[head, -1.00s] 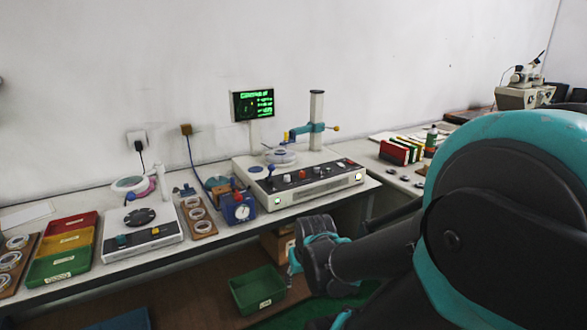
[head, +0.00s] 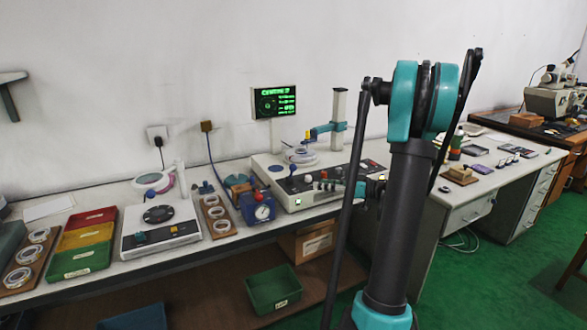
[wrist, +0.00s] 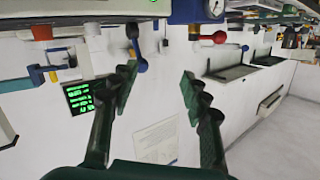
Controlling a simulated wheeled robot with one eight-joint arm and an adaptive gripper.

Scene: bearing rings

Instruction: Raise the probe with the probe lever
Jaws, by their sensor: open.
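The white measuring console (head: 275,182) stands on the bench, with a column (head: 339,105) carrying the blue-teal probe arm (head: 322,130) over a white ring (head: 300,155). A blue-knobbed lever (head: 292,169) rises from the console's top.
A green-lit display (head: 274,101) stands behind the console. A blue gauge box (head: 259,207) and a wooden ring rack (head: 216,216) stand to its left. Coloured trays (head: 82,260) are further left. A green crate (head: 274,289) is below the bench.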

